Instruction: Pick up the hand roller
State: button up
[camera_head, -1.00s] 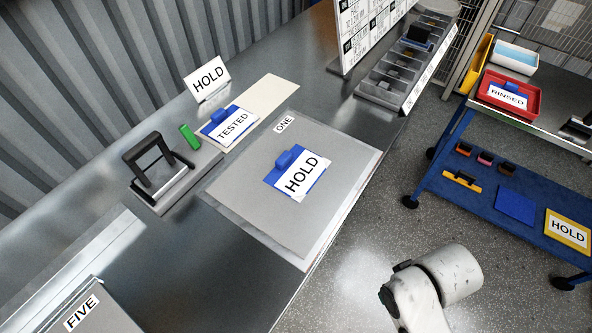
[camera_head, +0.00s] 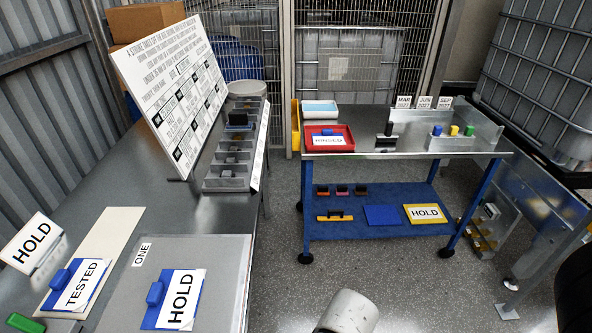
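I cannot pick out the hand roller for certain. A small black-and-grey tool (camera_head: 385,142) stands on the cart's top shelf, right of the red tray; its shape is too small to read as a roller. A yellow tool with a black handle (camera_head: 334,215) lies on the blue lower shelf. My gripper is not in view; only a white rounded part of my arm shows at the bottom edge.
The blue cart (camera_head: 310,205) stands across a clear floor (camera_head: 290,285). A red tray (camera_head: 329,150) and coloured blocks (camera_head: 454,130) are on top. The steel bench (camera_head: 180,200) at left carries a board (camera_head: 172,95), a divided bin (camera_head: 228,184) and HOLD signs.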

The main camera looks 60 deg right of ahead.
aim_at(387, 137)
jog(key=z, duration=1.85)
jog(key=i, duration=0.55)
jog(key=i+j, duration=0.1)
jog(key=i, duration=0.45)
jog(key=z, duration=0.05)
